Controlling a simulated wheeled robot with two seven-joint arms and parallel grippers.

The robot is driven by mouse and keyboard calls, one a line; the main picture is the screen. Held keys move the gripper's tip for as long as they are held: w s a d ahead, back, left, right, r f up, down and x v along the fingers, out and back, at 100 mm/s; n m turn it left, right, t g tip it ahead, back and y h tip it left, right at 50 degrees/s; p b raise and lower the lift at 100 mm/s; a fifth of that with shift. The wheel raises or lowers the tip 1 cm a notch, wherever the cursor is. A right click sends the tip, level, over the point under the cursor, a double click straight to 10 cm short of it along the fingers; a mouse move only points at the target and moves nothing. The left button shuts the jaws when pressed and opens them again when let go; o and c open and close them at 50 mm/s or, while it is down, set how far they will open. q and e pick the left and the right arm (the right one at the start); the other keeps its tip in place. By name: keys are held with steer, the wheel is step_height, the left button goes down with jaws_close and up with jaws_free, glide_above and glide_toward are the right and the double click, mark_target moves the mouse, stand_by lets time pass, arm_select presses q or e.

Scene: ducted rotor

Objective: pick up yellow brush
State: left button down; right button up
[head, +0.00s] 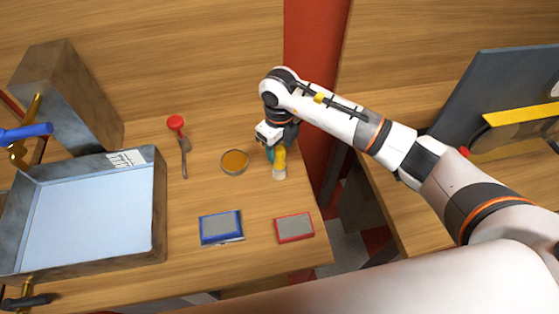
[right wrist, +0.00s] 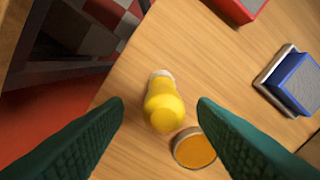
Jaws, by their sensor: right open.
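The yellow brush (head: 281,160) is at the right part of the wooden table, near its right edge, with a pale end toward the front. In the right wrist view the yellow brush (right wrist: 164,108) shows between the two green fingers, with clear gaps on both sides. My right gripper (head: 273,152) is over the brush and hides part of it in the head view. In the right wrist view my right gripper (right wrist: 160,107) is open and empty. How far the fingertips are above the table is hard to tell. My left gripper is not in view.
An amber round dish (head: 235,161) lies close left of the brush. A blue-framed pad (head: 221,227) and a red-framed pad (head: 294,227) lie in front. A red-headed tool (head: 176,124) and a large metal tray (head: 159,205) are further left. Table is bare between them.

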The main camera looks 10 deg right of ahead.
mark_target(279, 157)
step_height(279, 157, down, 4)
steer(key=shift+s+a+r+p, duration=0.1)
steer(key=shift+s+r+p, duration=0.1)
steer(key=shift+p, duration=0.45)
steer(key=shift+w+f, duration=0.1)
steer(key=shift+f, duration=0.25)
steer(key=shift+c, duration=0.5)
steer(key=c, duration=1)
steer(key=shift+o, duration=0.2)
steer(key=shift+r, duration=0.1)
step_height(279, 157, up, 9)
steer(key=shift+f+b, duration=0.1)
steer(key=shift+b, duration=1.1)
steer(key=shift+r, duration=0.55)
